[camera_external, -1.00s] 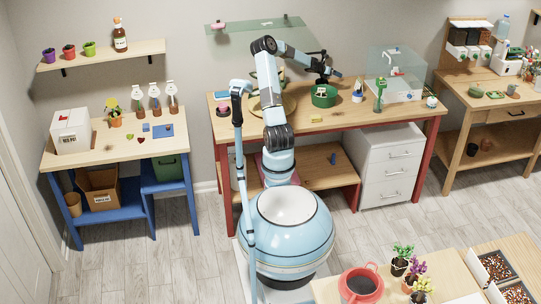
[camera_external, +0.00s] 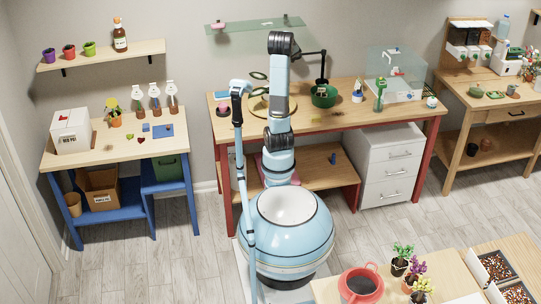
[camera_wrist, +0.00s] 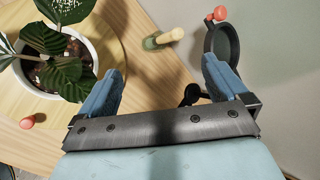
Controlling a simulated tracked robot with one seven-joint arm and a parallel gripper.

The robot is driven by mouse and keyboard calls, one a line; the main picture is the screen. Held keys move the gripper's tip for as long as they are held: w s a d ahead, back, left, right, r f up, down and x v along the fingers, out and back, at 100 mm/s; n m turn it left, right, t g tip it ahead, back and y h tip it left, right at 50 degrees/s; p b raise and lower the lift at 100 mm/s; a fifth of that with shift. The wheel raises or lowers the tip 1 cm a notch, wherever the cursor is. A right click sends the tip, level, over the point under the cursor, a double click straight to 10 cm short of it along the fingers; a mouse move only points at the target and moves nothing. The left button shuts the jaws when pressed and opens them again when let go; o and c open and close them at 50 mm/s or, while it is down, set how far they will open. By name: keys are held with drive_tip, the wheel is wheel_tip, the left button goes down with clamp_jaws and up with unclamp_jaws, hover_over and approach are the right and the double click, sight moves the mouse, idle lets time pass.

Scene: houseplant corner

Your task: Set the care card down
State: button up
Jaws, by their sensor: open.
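My gripper (camera_wrist: 162,66) is open in the wrist view, with nothing between its blue fingers. In the external view it is hidden behind my raised arm. I cannot make out a care card for certain in either view. A small yellow piece (camera_external: 316,119) lies near the front of the red-legged bench, too small to identify. A leafy plant in a white pot (camera_wrist: 87,45) stands beside the left finger in the wrist view. A green and tan object (camera_wrist: 160,40) lies beyond the fingertips. A dark round dish or ring (camera_wrist: 222,45) is near the right finger.
The red-legged bench (camera_external: 350,119) carries a round wooden board (camera_external: 250,106), a green pot (camera_external: 324,97) and a clear case (camera_external: 398,75). A glass shelf (camera_external: 255,27) hangs above it. Much of the bench's front strip is clear.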

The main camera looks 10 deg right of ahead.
drive_tip(key=s+a+r+n+g+y, duration=0.1)
drive_tip(key=s+a+r+n, duration=0.2)
drive_tip(key=s+a+n, duration=0.45)
drive_tip(key=s+a+r+n+g+y, duration=0.1)
drive_tip(key=s+a+r+n, duration=0.1)
drive_tip(key=s+a+n, duration=0.55)
drive_tip(key=s+a+f+n+g+h, duration=0.1)
drive_tip(key=s+n, duration=0.7)
drive_tip(key=s, duration=0.8)
drive_tip(key=shift+s+a+f+h, duration=0.35)
drive_tip(key=shift+s+a+h, duration=0.1)
drive_tip(key=shift+h, duration=0.25)
